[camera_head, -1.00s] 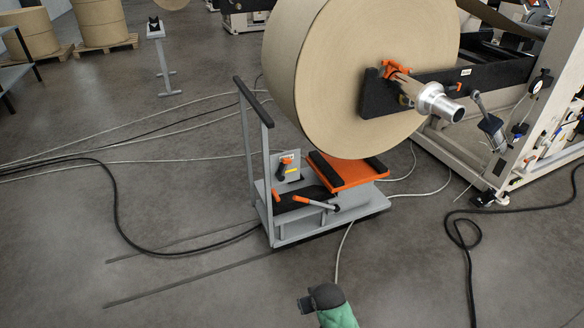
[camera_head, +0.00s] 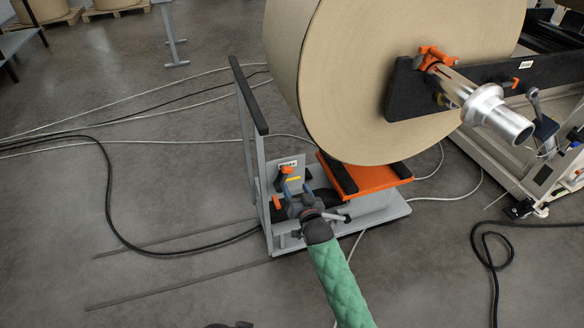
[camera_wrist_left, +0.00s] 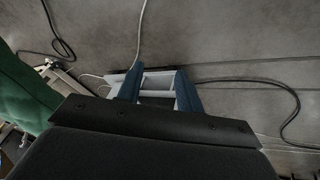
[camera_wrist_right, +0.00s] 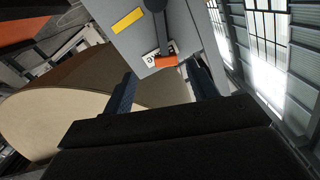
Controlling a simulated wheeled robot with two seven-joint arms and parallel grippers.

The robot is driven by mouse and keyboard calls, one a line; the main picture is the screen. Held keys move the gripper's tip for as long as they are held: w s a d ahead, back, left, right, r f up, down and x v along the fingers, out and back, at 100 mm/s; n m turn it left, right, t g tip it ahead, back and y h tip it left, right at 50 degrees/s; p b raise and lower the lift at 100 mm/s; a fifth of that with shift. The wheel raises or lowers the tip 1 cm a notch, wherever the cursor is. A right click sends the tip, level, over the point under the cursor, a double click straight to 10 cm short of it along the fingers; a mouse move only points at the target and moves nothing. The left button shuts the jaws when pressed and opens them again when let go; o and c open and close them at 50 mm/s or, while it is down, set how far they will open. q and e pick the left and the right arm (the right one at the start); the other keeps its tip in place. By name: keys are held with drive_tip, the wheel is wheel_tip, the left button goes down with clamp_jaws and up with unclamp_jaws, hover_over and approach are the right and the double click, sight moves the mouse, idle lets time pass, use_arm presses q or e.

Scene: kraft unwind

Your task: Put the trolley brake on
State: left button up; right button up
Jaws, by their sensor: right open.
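The grey trolley (camera_head: 385,216) stands under the big paper roll, with a tall push handle (camera_head: 248,95) at its left. A grey upright plate on it (camera_head: 293,163) carries a black lever with an orange end (camera_head: 286,170). My right gripper (camera_head: 297,188) is open just in front of this plate. In the right wrist view the plate (camera_wrist_right: 185,25), its partly covered label and the lever's orange end (camera_wrist_right: 166,61) lie beyond and between the parted fingers (camera_wrist_right: 162,72); I see no contact. My left gripper (camera_wrist_left: 158,95) is open and empty, with the trolley farther off beyond it.
The large kraft roll (camera_head: 385,95) hangs on a shaft with a metal end (camera_head: 500,115), right of my right gripper. The trolley's orange platform (camera_head: 378,180) is below it. Black and white cables (camera_head: 110,200) cross the floor. The floor left of the trolley is otherwise open.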

sight(288, 172)
drive_tip(key=shift+m+t, duration=0.3)
drive_tip(key=x, duration=0.4)
drive_tip(key=r+p+x, duration=0.1)
drive_tip(key=x, duration=0.1)
drive_tip(key=shift+w+a+r, duration=0.1)
drive_tip(key=shift+w+a, duration=0.1)
drive_tip(key=shift+w, duration=0.15)
use_arm(q)
drive_tip(key=shift+s+a+r+g+y, duration=0.3)
drive_tip(key=shift+s+a+r, duration=0.2)
drive_tip(key=shift+a+r, duration=0.35)
use_arm(e)
drive_tip(key=shift+w+a, duration=0.15)
drive_tip(key=shift+w, duration=0.25)
use_arm(q)
drive_tip(key=shift+f, duration=0.1)
drive_tip(key=shift+w, duration=0.1)
use_arm(e)
clamp_jaws()
